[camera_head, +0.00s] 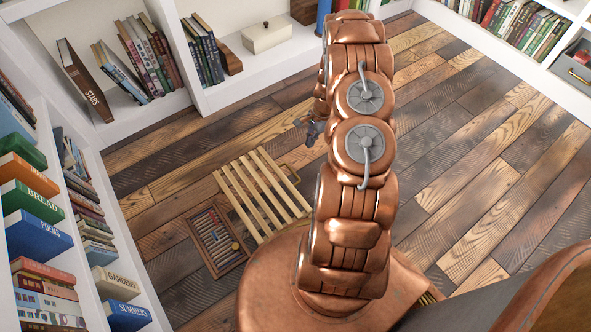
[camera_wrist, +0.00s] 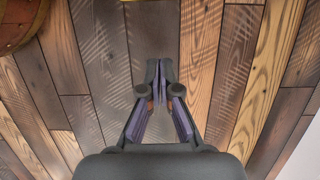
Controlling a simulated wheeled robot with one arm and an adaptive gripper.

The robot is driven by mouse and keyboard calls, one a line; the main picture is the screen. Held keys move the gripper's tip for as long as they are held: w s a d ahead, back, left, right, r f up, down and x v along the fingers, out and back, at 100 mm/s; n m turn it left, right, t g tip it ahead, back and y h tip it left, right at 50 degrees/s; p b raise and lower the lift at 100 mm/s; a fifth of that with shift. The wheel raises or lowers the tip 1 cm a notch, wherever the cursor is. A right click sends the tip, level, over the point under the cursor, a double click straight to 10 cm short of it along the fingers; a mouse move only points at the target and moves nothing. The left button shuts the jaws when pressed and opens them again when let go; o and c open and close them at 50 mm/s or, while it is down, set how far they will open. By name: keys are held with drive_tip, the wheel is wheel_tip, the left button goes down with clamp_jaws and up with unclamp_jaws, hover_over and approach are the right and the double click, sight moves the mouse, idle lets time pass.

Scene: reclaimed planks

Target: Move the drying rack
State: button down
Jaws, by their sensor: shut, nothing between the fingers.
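The drying rack (camera_head: 258,194), a pale wooden frame of parallel slats, lies on the plank floor left of my arm. A yellowish loop shows at its right edge, and its lower right corner is close to my copper base. My gripper (camera_head: 312,132) is partly hidden behind my arm in the head view, above and to the right of the rack. In the wrist view my gripper (camera_wrist: 160,72) points at bare planks, its fingers shut and empty. The rack does not show in the wrist view.
A dark wooden tray (camera_head: 216,240) with rods and small coloured pieces lies just left of the rack. White bookshelves (camera_head: 120,130) line the left and back, with a cream box (camera_head: 267,36) on one. Open plank floor (camera_head: 470,150) stretches to the right.

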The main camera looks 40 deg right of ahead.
drive_tip(key=a+f+b, duration=0.4)
drive_tip(key=a+f, duration=0.2)
drive_tip(key=f, duration=0.4)
drive_tip(key=shift+a+f+b, duration=0.2)
drive_tip(key=shift+a+b, duration=0.1)
drive_tip(key=shift+a, duration=0.05)
drive_tip(key=shift+w, duration=0.1)
